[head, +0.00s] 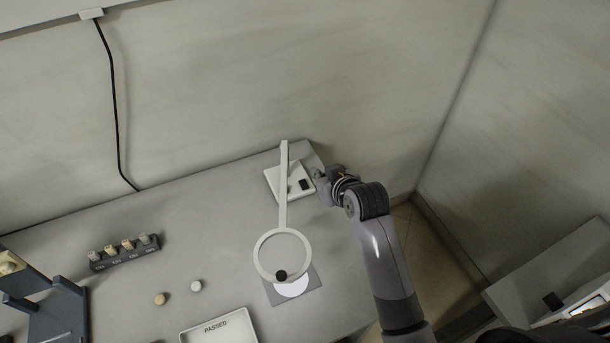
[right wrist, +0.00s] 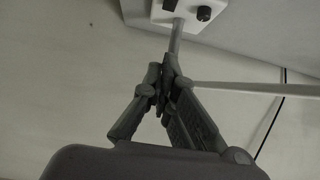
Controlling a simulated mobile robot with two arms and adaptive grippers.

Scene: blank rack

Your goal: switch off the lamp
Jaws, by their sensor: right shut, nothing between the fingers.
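A white lamp has a square base (head: 277,181) at the table's back right corner, a long arm (head: 284,190) and a ring head (head: 257,263). A dark rocker (head: 305,184) sits on the base. In the right wrist view the base (right wrist: 186,19) is at the top, with the dark rocker (right wrist: 170,4) and a round dark knob (right wrist: 204,13). My right gripper (head: 322,178) is shut and empty beside the base's right edge; its fingers also show in the right wrist view (right wrist: 167,75). I cannot tell whether it touches the base. My left gripper is out of view.
Under the ring lies a grey mat (head: 308,292) with a white disc (head: 293,288). A tray marked PASSED (head: 195,333), two small round pieces (head: 196,286), a dark holder with several pegs (head: 125,258) and a dark rack (head: 66,310) stand left. Walls rise behind and right.

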